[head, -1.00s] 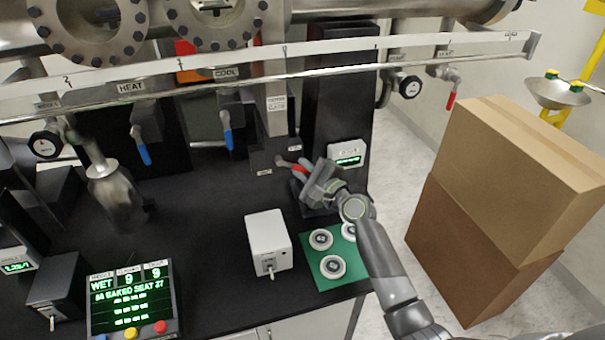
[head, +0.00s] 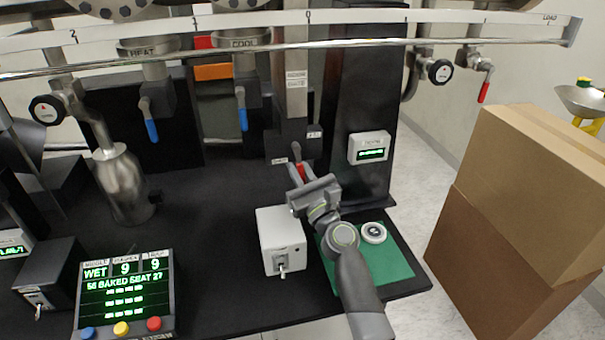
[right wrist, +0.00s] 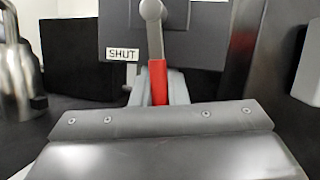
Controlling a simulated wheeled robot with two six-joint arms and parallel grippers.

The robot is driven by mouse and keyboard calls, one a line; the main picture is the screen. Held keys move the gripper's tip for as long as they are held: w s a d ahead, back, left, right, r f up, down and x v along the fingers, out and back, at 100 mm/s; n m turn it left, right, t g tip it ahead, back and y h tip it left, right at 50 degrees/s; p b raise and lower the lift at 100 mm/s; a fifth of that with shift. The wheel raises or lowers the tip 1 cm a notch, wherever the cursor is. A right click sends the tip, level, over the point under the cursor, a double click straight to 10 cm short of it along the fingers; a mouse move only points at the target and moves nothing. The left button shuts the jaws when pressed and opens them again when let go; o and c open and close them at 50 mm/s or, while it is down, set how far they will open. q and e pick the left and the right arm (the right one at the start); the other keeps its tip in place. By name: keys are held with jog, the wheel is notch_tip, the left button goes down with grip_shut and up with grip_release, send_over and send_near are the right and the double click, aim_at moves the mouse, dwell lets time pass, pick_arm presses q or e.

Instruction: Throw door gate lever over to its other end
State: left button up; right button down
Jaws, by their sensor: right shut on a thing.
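The door gate lever (head: 301,171) has a grey shank and a red grip, and sits at the foot of the grey gate column (head: 296,95). In the head view it points toward me. The right wrist view shows its red grip (right wrist: 158,82) running up to the grey shank, just right of a SHUT label (right wrist: 122,54). My right gripper (head: 301,178) is shut on the red grip, and its fingers also show around the grip in the right wrist view (right wrist: 160,90). The gripper body hides the end of the grip. My left gripper is not in view.
A white switch box (head: 280,238) stands close left of my right arm. A green mat (head: 395,268) with a round white piece (head: 374,232) lies beneath it. A small display (head: 368,147) is on the black post. Cardboard boxes (head: 520,200) stand at right.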

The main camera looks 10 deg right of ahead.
jog(key=shift+a+f+m+b, duration=0.2)
jog(key=shift+a+m+b, duration=0.15)
jog(key=shift+m, duration=0.35)
jog(key=shift+h, duration=0.4)
jog(key=shift+r, duration=0.1)
jog(key=c, duration=1.4)
grip_release()
jog(key=shift+c, duration=0.2)
jog(key=s+d+p, duration=0.2)
jog(key=s+d, duration=0.1)
jog(key=s, duration=0.9)
jog(key=shift+s+f, duration=0.2)
jog(key=shift+s, duration=0.2)
